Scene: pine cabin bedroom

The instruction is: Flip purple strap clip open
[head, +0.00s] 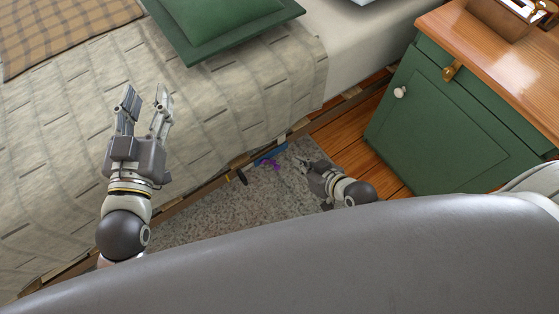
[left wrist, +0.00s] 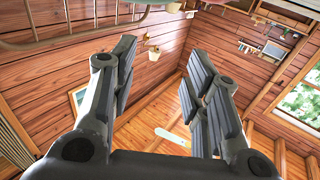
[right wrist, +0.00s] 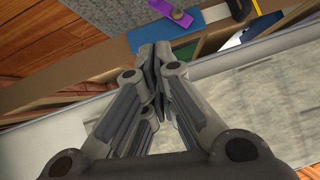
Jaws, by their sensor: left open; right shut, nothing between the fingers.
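The purple strap clip (head: 270,164) is small in the head view, low beside the bed rail, by a blue flat piece (head: 274,152). In the right wrist view the purple clip (right wrist: 172,12) is at the top edge, partly cut off; I cannot tell whether its flap is open. My right gripper (head: 302,162) is shut and empty, low by the bed and a little right of the clip, apart from it. Its closed fingertips (right wrist: 156,50) show below the clip in the right wrist view. My left gripper (head: 145,95) is open and empty above the bed, pointing upward.
The bed's wooden rail (head: 205,188) runs close beside the clip. A black item (head: 240,176) lies left of the clip. A grey rug (head: 200,215) covers the floor. A green cabinet (head: 440,125) stands at right, with some bare floor between it and the bed.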

